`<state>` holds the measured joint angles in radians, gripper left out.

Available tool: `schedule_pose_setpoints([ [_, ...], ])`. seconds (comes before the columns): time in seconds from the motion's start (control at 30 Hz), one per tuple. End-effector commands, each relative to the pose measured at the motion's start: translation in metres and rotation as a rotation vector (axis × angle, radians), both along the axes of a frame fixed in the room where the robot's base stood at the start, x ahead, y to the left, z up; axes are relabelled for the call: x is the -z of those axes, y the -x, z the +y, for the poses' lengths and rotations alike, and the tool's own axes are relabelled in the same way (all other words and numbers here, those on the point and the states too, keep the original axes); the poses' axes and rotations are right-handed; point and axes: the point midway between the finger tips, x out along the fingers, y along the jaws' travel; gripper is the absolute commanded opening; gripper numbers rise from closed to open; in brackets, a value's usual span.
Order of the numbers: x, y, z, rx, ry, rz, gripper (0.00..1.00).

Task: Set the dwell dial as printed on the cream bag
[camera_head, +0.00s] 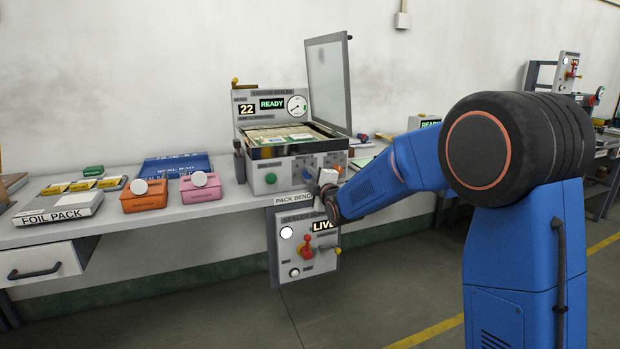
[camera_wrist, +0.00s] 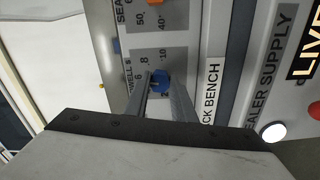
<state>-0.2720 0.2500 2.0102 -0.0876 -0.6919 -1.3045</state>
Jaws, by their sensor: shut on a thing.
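The heat sealer (camera_head: 262,160) stands on the bench with its lid raised. Its front panel carries the dwell dial, a small blue knob (camera_wrist: 160,77) on a grey plate marked "DWELL S", seen sideways in the wrist view. My gripper (camera_wrist: 158,85) is shut on this knob, one finger on each side. In the head view my gripper (camera_head: 325,186) is at the lower right of the panel and partly covers it. The knob's exact setting cannot be read. Pale cream packs (camera_head: 288,137) lie in the open sealer; their print is too small to read.
The sealer displays show "22" (camera_head: 247,109) and "READY" (camera_head: 272,104). A supply box (camera_head: 304,245) marked "LIVE" with a red lever hangs below the bench edge. An orange box (camera_head: 144,197), a pink box (camera_head: 200,189) and a foil pack tray (camera_head: 60,208) stand at left.

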Motion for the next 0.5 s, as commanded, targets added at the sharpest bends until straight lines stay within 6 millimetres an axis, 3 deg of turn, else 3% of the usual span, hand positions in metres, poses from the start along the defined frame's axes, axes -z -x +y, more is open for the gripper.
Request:
schedule_pose_setpoints([
  [0.5, 0.0013, 0.0007, 0.0005, -0.001, 0.465, -0.155, 0.01],
])
